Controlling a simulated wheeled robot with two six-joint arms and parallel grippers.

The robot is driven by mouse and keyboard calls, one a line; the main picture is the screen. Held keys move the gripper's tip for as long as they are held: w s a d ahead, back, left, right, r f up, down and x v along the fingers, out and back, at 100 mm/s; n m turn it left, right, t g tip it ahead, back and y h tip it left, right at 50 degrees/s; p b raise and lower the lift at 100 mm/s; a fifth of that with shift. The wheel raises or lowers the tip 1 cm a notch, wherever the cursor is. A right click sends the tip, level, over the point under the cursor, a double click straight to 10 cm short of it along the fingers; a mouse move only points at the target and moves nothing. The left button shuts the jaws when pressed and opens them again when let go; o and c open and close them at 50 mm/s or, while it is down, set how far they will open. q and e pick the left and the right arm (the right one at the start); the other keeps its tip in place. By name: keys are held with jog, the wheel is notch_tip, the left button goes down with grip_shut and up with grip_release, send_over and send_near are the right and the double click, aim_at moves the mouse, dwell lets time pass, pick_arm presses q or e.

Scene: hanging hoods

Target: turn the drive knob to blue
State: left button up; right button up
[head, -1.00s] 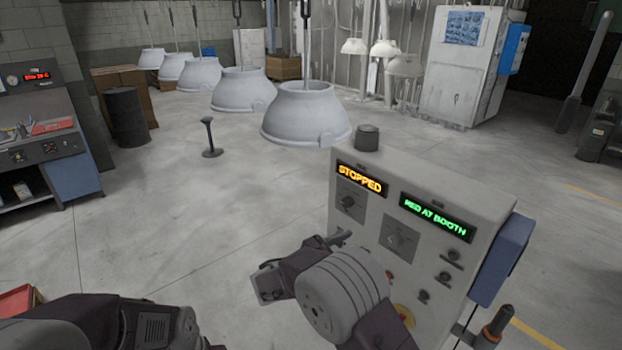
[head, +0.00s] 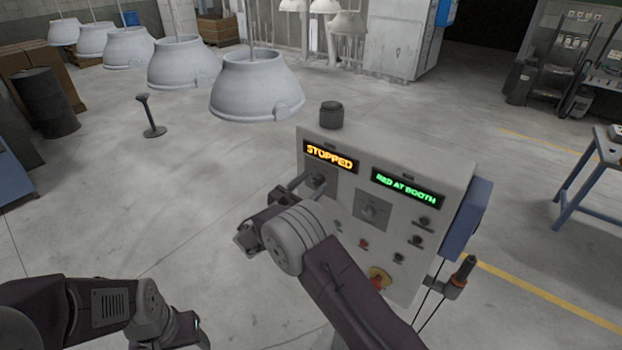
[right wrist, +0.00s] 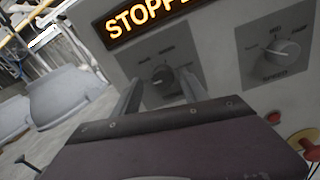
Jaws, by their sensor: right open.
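The grey control panel (head: 350,200) carries two dark knobs. The left knob (head: 317,179) is under the orange STOPPED display (head: 331,157); the right knob (head: 371,211) is under the green RED AT BOOTH display (head: 408,187). I cannot read which is the drive knob. My right gripper (head: 303,187) is open at the left knob. In the right wrist view, the left knob (right wrist: 163,79) shows between the two open fingers (right wrist: 159,92); contact is unclear. The right knob (right wrist: 284,52) is clear of them. My left arm is at lower left; its fingers are not clearly visible.
Several small buttons and a red stop button (head: 379,278) sit lower on the panel. A lever (head: 464,270) sticks out at its right side. Pale hoods (head: 256,86) hang behind. A blue-legged table (head: 600,165) stands at right. The floor at left is largely open.

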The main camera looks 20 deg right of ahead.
jog(key=shift+s+d+r, duration=0.1)
jog(key=shift+s+d, duration=0.2)
jog(key=shift+d, duration=0.1)
jog(key=c, duration=0.5)
jog(key=shift+w+a, duration=0.15)
jog(key=shift+a, duration=0.05)
grip_shut()
pick_arm(q)
jog(key=shift+s+d, duration=0.15)
jog(key=shift+s, duration=0.1)
pick_arm(e)
jog(key=shift+d, duration=0.1)
jog(key=m+b, duration=0.3)
jog(key=b, duration=0.4)
jog(key=m+b, duration=0.4)
jog(key=b, duration=0.3)
jog(key=f+m+b, duration=0.1)
jog(key=m+b, duration=0.2)
jog(key=b, duration=0.5)
jog(key=shift+m, duration=0.3)
pick_arm(q)
notch_tip(320, 180, down, 24)
jog(key=b, duration=0.2)
jog(key=shift+r, duration=0.2)
pick_arm(e)
jog(key=shift+r+m, duration=0.25)
jog(key=shift+m, duration=0.55)
